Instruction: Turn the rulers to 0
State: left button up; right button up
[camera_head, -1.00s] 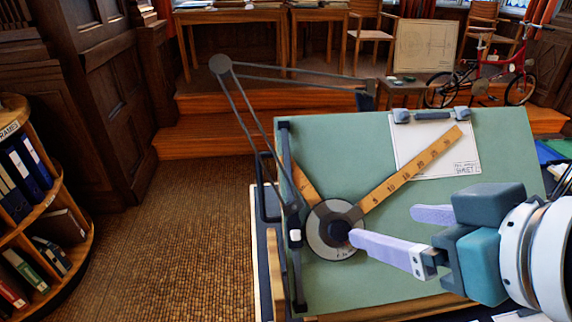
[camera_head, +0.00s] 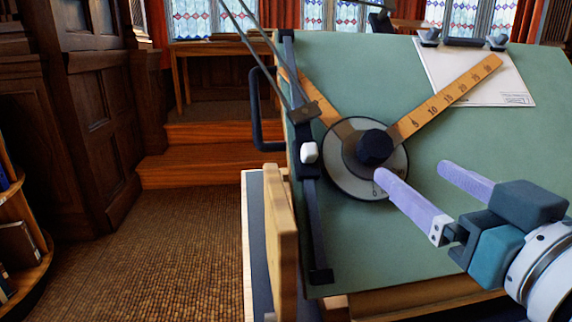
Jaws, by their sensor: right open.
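A green drafting board (camera_head: 380,80) stands tilted in front of me. On it sits a drafting head with a pale round dial (camera_head: 352,182) and a dark knob (camera_head: 374,147) at its centre. A long wooden ruler (camera_head: 450,97) points from the head to the upper right. A second wooden ruler (camera_head: 322,107) points to the upper left, partly behind the dark track. My right gripper (camera_head: 408,172) is open and empty, with its two lilac fingers apart. One fingertip is at the dial's lower right edge in the picture; I cannot tell whether it touches. My left gripper is out of view.
A dark vertical track (camera_head: 315,220) with a white block (camera_head: 309,152) runs along the board's left side. A paper sheet (camera_head: 480,85) is clipped at the top right. A wooden bar (camera_head: 281,240) stands left of the board. Open floor (camera_head: 165,260) lies further left.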

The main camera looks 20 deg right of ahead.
aim_at(381, 148)
jog(key=w, duration=0.3)
jog(key=w+d, duration=0.1)
jog(key=w, duration=0.5)
jog(key=shift+w+d+r+b, duration=0.1)
jog(key=shift+d+b, duration=0.25)
jog(key=shift+b, duration=0.05)
grip_shut()
dwell(0.5)
